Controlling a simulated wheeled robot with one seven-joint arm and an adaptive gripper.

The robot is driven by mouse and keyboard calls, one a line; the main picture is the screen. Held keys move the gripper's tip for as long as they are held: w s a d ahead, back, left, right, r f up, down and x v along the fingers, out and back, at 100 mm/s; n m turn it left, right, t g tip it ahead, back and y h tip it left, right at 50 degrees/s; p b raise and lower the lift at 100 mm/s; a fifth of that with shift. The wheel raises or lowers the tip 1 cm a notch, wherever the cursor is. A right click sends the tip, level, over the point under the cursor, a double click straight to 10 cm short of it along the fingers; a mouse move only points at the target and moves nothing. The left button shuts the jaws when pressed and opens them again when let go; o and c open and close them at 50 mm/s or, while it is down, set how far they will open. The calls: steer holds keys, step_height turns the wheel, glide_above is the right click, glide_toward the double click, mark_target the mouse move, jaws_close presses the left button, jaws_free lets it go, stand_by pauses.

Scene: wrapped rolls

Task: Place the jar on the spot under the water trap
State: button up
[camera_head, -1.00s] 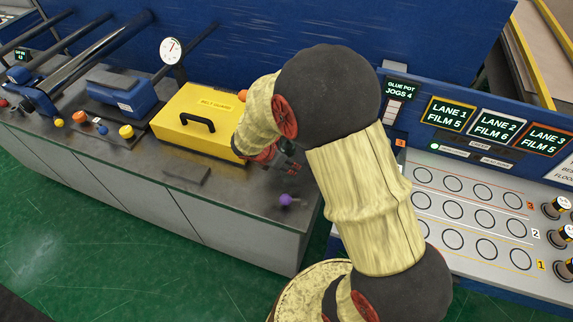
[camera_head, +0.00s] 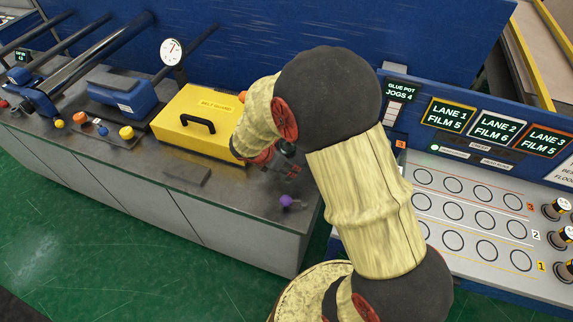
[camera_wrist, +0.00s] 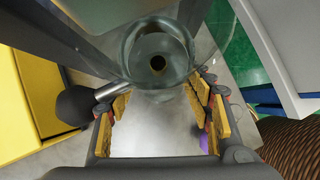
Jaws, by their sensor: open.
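My gripper (camera_wrist: 158,98) is open, with its yellow-padded fingers spread in the wrist view. A clear round glass vessel (camera_wrist: 177,67) with a dark hole at its middle is just beyond the fingertips, near the top centre. I cannot tell whether it is the jar or the bowl of the water trap, nor whether a finger touches it. In the head view my gripper (camera_head: 279,167) is low over the right end of the bench, partly hidden by my arm. No marked spot can be made out clearly.
A yellow belt guard box (camera_head: 190,122) stands left of my gripper on the grey bench (camera_head: 235,188). A purple knob (camera_head: 286,201) is at the bench's front right. A metal rod with a black knob (camera_wrist: 74,105) lies left of the fingers. A panel with circles (camera_head: 470,212) is to the right.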

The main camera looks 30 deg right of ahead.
steer(key=p+v, duration=0.3)
steer(key=v, duration=0.8)
steer(key=s+a+r+m+t+y, duration=0.2)
steer(key=s+a+r+m+y, duration=0.1)
steer(key=s+r+m, duration=0.6)
steer(key=s+a+r+m+t+y, duration=0.1)
steer(key=s+a+r+m+y, duration=0.2)
steer(key=s+r+m, duration=0.6)
steer(key=a+r+m, duration=0.2)
steer(key=m, duration=0.1)
steer(key=shift+s+t, duration=0.35)
steer(key=shift+t, duration=0.05)
steer(key=shift+f+b, duration=0.1)
steer(key=shift+b, duration=0.2)
step_height(320, 180, down, 2)
steer(key=shift+f+b, duration=0.15)
steer(key=shift+b, duration=1)
steer(key=shift+c, duration=0.4)
